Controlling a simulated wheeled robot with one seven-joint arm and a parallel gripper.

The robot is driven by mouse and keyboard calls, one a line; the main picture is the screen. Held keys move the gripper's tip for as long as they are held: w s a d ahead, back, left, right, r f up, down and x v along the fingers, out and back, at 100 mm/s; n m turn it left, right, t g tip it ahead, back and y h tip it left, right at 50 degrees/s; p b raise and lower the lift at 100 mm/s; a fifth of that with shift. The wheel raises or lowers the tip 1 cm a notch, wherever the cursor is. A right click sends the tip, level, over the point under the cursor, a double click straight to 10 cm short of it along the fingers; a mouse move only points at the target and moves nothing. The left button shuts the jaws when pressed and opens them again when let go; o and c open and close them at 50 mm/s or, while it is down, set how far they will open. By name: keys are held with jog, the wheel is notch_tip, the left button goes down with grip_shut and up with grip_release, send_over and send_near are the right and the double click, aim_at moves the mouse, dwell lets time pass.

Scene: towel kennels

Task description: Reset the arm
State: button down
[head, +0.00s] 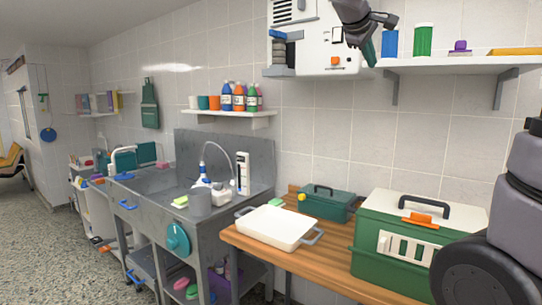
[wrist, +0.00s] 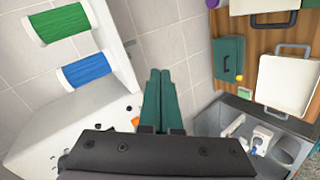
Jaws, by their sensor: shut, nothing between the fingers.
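My gripper (head: 369,54) is raised high in the head view, in front of the white wall unit and by the left end of the wall shelf. Its teal fingers point down. In the wrist view my gripper (wrist: 160,73) has both fingers side by side, shut with nothing between them. Part of my arm shows dark at the top of the head view.
The white wall unit (head: 313,42) and the right wall shelf (head: 460,65) with blue and green rolls are close by. Below, a wooden table (head: 285,262) carries a white tray (head: 276,228), a teal toolbox (head: 327,204) and a green-white carrier (head: 404,245). A metal sink (head: 222,148) stands left.

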jog(key=s+a+f+m+g+y, duration=0.2)
jog(key=s+f+m+y, duration=0.7)
jog(key=s+f, duration=0.9)
jog(key=s+m, duration=0.1)
jog(key=s, duration=0.2)
jog(key=shift+s+a+m, duration=0.3)
jog(key=shift+s, duration=0.05)
